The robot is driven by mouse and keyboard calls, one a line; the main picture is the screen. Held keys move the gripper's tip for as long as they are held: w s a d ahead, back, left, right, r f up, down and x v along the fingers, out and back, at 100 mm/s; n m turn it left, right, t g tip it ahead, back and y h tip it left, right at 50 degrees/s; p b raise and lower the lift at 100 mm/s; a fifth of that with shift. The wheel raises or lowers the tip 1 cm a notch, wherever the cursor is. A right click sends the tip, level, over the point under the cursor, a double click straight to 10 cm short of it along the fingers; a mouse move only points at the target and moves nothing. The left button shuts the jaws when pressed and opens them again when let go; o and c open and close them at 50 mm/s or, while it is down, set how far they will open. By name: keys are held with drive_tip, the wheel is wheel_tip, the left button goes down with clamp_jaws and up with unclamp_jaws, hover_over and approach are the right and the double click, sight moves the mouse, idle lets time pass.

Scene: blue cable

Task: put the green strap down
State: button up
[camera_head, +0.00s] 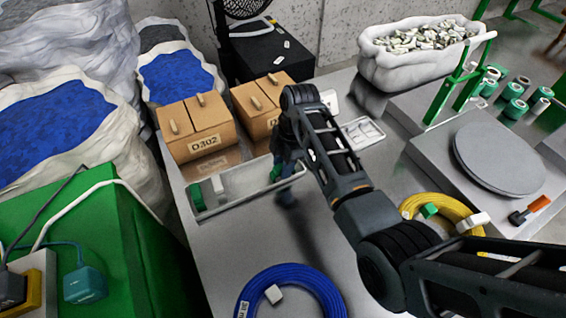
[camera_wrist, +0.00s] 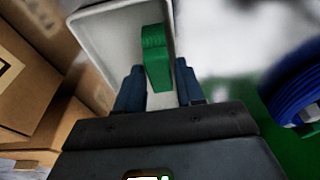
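The green strap (camera_wrist: 156,60) is a small folded green piece between the two blue fingers of my gripper (camera_wrist: 160,82) in the wrist view. The fingers sit close against both its sides, so my gripper appears shut on it. In the head view a bit of the green strap (camera_head: 276,172) shows beside my gripper (camera_head: 283,184), at the right end of a shallow light grey tray (camera_head: 235,203). The tray (camera_wrist: 103,35) lies beyond the strap in the wrist view. Whether the strap touches the tray I cannot tell.
Another green piece (camera_head: 197,196) and a white piece (camera_head: 218,185) are at the tray's left end. Cardboard boxes (camera_head: 198,128) stand behind. A blue cable coil (camera_head: 250,295) lies in front and a yellow coil (camera_head: 449,207) to the right. Bare table lies between tray and blue coil.

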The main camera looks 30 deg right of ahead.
drive_tip(key=shift+o, duration=0.9)
wheel_tip(320, 180, up, 12)
drive_tip(key=d, duration=0.2)
drive_tip(key=shift+d+b, duration=0.15)
drive_tip(key=shift+b, duration=0.2)
drive_tip(key=shift+s, duration=0.1)
